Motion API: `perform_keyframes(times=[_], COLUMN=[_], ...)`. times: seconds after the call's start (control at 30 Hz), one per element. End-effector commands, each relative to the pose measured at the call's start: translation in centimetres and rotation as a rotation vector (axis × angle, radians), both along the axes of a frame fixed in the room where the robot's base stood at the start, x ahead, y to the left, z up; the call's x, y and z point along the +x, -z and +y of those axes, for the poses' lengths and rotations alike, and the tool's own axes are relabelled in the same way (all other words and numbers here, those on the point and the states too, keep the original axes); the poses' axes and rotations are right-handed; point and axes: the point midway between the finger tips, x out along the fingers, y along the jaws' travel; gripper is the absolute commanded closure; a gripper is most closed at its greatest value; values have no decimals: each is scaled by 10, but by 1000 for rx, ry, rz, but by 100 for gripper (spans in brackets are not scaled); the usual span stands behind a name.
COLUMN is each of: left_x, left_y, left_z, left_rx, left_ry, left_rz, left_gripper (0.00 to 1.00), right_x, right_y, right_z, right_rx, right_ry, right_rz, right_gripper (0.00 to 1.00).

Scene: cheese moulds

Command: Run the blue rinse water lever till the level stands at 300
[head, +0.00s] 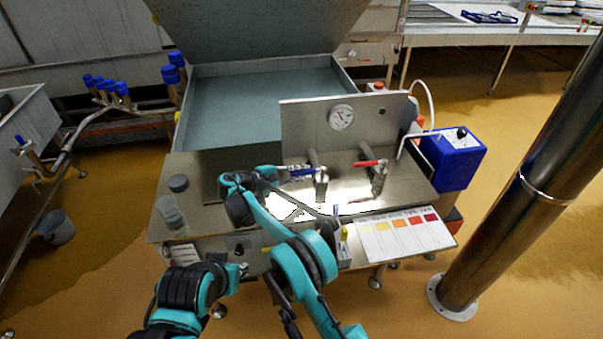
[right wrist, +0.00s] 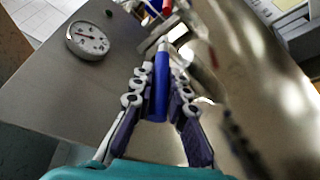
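The blue lever (head: 300,172) sits on a metal valve (head: 320,182) on the steel bench. In the right wrist view the blue lever (right wrist: 158,95) runs lengthwise between the fingers of my right gripper (right wrist: 162,75). Narrow gaps show on both sides, so the fingers look open around it. In the head view my right gripper (head: 279,174) reaches the lever from the left. A round white dial (head: 341,117) is on the upright panel, and also shows in the right wrist view (right wrist: 88,40); its figures are unreadable. My left gripper (head: 242,270) is low before the bench; its fingers are unclear.
A red lever (head: 370,163) is right of the blue one. A colour chart (head: 404,236) lies at the bench's front right. A clear beaker (head: 170,212) and dark puck (head: 178,183) stand at left. A blue box (head: 454,158) and steel column (head: 530,180) are right.

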Motion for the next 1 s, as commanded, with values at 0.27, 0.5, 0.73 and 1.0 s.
perform_keyframes(times=[0.27, 0.5, 0.73, 1.0], left_x=[0, 0, 0, 0], left_y=[0, 0, 0, 0], left_z=[0, 0, 0, 0], left_rx=[0, 0, 0, 0], left_ry=[0, 0, 0, 0], left_rz=[0, 0, 0, 0], left_gripper=[76, 76, 76, 76], right_x=[1, -5, -25, -39], right_y=[0, -2, -11, -16], right_z=[0, 9, 42, 62], right_rx=[0, 0, 1, 0], right_ry=[-4, -4, -6, -4], right_rz=[-1, -1, -1, -1], right_gripper=[64, 64, 64, 64])
